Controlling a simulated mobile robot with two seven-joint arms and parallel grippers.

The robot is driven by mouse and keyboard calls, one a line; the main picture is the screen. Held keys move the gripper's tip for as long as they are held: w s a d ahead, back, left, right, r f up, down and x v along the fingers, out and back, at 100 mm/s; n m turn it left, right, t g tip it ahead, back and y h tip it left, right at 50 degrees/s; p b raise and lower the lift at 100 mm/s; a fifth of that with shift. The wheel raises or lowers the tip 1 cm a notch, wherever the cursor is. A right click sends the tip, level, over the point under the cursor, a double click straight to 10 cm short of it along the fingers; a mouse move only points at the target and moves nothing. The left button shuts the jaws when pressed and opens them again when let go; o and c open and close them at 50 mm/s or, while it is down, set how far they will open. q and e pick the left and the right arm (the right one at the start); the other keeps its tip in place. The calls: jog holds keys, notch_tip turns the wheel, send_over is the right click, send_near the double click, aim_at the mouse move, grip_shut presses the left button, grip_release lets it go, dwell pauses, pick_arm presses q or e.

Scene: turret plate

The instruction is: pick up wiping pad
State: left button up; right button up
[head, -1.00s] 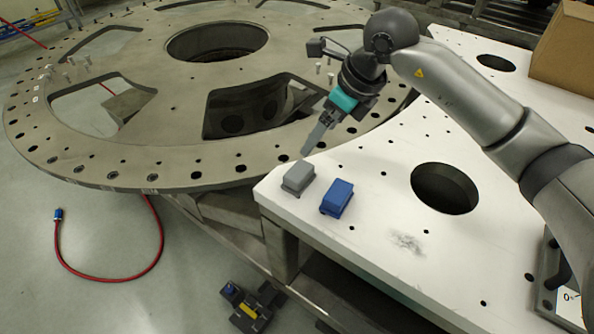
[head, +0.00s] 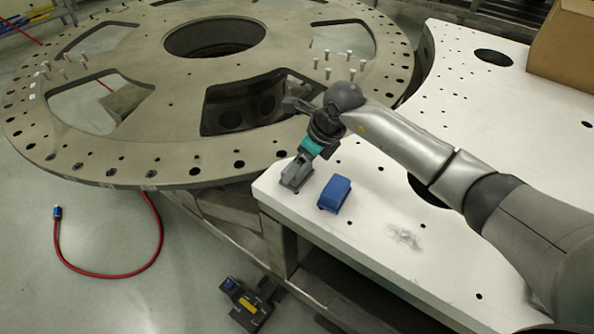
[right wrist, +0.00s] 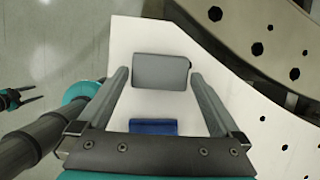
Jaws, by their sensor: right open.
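A grey block-shaped pad (head: 296,180) lies at the near left corner of the white table (head: 375,215). A blue block-shaped pad (head: 334,194) lies just right of it. Which one is the wiping pad, I cannot tell. My right gripper (right wrist: 158,77) is open over the grey pad, which also shows in the right wrist view (right wrist: 160,71), lying just beyond the fingertips and not held. The blue pad (right wrist: 153,126) is partly hidden by the gripper's palm there. My left gripper (right wrist: 30,97) seems to be at the left edge of that view, its two thin fingers apart.
A large round metal plate (head: 172,103) with holes and upright bolts borders the table at the back left. A cardboard box (head: 565,48) stands at the back right.

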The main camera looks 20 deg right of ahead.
jog(key=shift+x, duration=0.75)
jog(key=c, duration=1.1)
